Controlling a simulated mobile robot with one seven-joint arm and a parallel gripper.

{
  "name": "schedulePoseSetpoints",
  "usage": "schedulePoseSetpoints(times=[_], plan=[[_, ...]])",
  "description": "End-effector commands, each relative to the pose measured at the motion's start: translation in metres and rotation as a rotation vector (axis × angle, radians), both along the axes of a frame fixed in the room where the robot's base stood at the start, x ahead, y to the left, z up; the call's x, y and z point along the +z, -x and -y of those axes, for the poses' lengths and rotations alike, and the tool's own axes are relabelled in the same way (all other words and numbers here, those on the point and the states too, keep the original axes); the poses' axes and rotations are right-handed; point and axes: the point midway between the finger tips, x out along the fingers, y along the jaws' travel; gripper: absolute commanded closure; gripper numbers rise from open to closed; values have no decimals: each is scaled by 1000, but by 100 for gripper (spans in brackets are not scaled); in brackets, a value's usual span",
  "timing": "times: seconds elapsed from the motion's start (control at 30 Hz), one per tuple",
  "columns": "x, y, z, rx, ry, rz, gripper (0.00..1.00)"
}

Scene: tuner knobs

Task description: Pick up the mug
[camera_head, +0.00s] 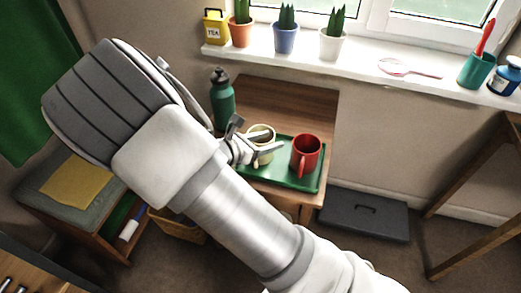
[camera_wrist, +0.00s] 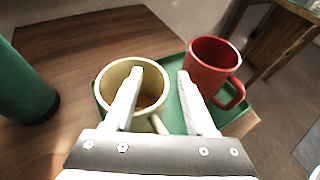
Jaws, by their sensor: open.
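A cream mug (camera_wrist: 108,99) with some brown contents stands upright on a green tray (camera_wrist: 175,110). Its handle points towards my gripper. A red mug (camera_wrist: 212,66) stands to its right on the same tray, handle towards the camera. In the head view, the cream mug (camera_head: 266,158) is partly hidden by my gripper (camera_head: 276,139), and the red mug (camera_head: 305,153) is in full view. My gripper (camera_wrist: 159,74) is open and empty. In the wrist view its left finger overlaps the cream mug's opening and its right finger lies between the mugs. Contact cannot be told.
A green bottle (camera_head: 222,103) stands at the left of the small wooden table (camera_head: 290,100); it also shows in the wrist view (camera_wrist: 22,90). The table behind the tray is clear. A windowsill (camera_head: 365,66) with potted plants runs behind.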

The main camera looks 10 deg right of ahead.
Motion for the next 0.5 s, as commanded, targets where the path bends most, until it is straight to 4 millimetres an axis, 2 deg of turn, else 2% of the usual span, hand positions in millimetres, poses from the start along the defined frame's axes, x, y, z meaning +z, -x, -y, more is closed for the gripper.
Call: schedulePoseSetpoints(times=[0.13,0.17,0.43,0.5], plan=[[1,0,0,0,0,0,44],[1,0,0,0,0,0,48],[1,0,0,0,0,0,96],[1,0,0,0,0,0,100]])
